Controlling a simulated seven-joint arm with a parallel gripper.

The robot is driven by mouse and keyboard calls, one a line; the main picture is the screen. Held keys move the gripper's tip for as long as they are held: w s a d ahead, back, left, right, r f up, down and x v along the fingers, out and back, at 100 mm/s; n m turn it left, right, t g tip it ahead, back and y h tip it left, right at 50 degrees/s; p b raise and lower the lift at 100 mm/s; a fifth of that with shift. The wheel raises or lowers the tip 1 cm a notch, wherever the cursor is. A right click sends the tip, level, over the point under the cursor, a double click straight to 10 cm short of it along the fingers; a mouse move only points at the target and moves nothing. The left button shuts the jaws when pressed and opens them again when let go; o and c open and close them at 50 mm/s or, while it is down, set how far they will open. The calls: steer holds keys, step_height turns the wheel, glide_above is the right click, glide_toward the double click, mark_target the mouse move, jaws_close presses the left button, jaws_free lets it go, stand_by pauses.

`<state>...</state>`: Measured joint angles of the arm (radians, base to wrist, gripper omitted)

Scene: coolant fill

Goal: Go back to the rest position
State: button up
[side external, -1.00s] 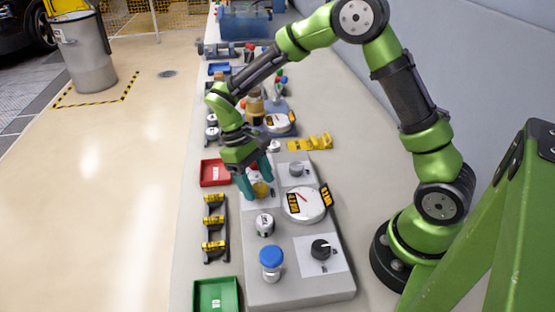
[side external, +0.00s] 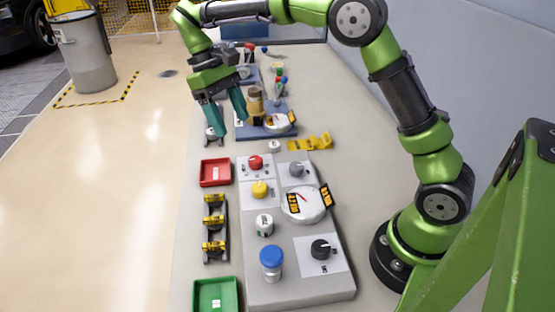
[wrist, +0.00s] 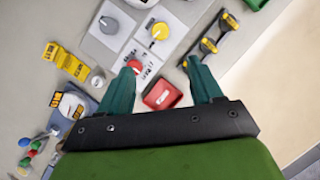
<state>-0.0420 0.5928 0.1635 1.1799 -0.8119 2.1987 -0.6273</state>
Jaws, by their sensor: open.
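My gripper (side external: 228,119) is open and empty, raised above the bench, with its two teal fingers pointing down. In the wrist view its fingers (wrist: 165,78) are spread wide with nothing between them. The grey panel (side external: 282,280) stands below it and toward the camera.
A red tray (side external: 215,172), a rack with yellow-and-black pieces (side external: 214,228) and a green tray (side external: 215,294) line the bench's left side. A yellow bracket (side external: 310,142) lies behind the panel. A second blue-grey station (side external: 266,130) with a gauge and jar stands farther back.

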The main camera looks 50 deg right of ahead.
steer(key=s+d+r+m+t+y, duration=0.1)
steer(key=s+m+t, duration=0.1)
steer(key=s+t, duration=0.3)
steer(key=s+d+r+m+t+y, duration=0.1)
steer(key=s+t, duration=0.5)
steer(key=s, duration=0.7)
steer(key=shift+s+d+r+m+t, duration=0.3)
steer(key=shift+s+d+r+m, duration=0.1)
steer(key=shift+d+r+m, duration=0.35)
